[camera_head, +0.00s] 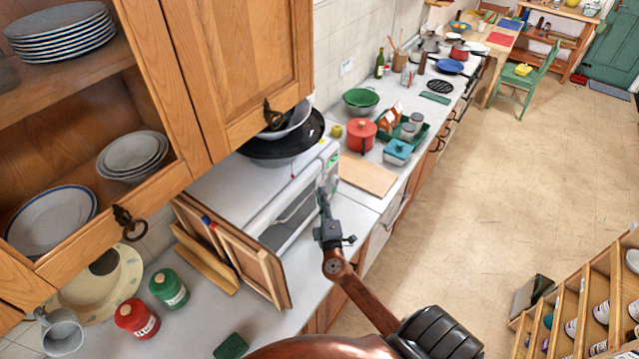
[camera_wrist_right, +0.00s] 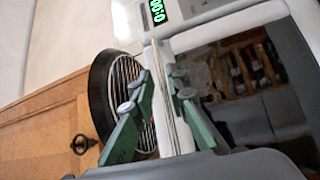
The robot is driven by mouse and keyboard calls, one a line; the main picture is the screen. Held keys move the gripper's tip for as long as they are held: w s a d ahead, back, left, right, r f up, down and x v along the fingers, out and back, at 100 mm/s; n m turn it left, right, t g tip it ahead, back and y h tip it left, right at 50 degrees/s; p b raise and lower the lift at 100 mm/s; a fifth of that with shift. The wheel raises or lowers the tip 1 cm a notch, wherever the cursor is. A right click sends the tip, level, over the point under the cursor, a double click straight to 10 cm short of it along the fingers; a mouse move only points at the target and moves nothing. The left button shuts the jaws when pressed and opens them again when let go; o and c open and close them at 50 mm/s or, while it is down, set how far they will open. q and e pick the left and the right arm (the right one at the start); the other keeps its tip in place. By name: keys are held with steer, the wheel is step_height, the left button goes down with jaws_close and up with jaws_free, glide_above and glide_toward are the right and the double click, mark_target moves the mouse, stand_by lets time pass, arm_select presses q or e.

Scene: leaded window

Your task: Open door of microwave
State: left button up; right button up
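The white microwave (camera_head: 252,190) stands on the counter under the wooden wall cabinet, and its green display (camera_head: 333,159) is lit. Its front, with a dark window and a pale handle (camera_head: 297,206), faces right and its door looks shut. My right gripper (camera_head: 322,190) is at the front near the display end. In the right wrist view, the fingers of my right gripper (camera_wrist_right: 159,80) are apart, with a thin pale strip between them; contact is unclear. The dark door window (camera_wrist_right: 245,75) and the display (camera_wrist_right: 157,10) show there too. My left gripper is not in view.
A black pan (camera_head: 285,140) holding bowls sits on the microwave. A wooden board rack (camera_head: 235,250) and red and green canisters (camera_head: 137,318) stand on its near side. A red pot (camera_head: 361,133) and cutting board (camera_head: 368,175) lie beyond.

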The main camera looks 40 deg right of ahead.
mark_target(320, 184)
steer(key=p+x, duration=0.1)
steer(key=x, duration=0.4)
jaws_close()
stand_by(0.5)
steer(key=shift+s+f, duration=0.1)
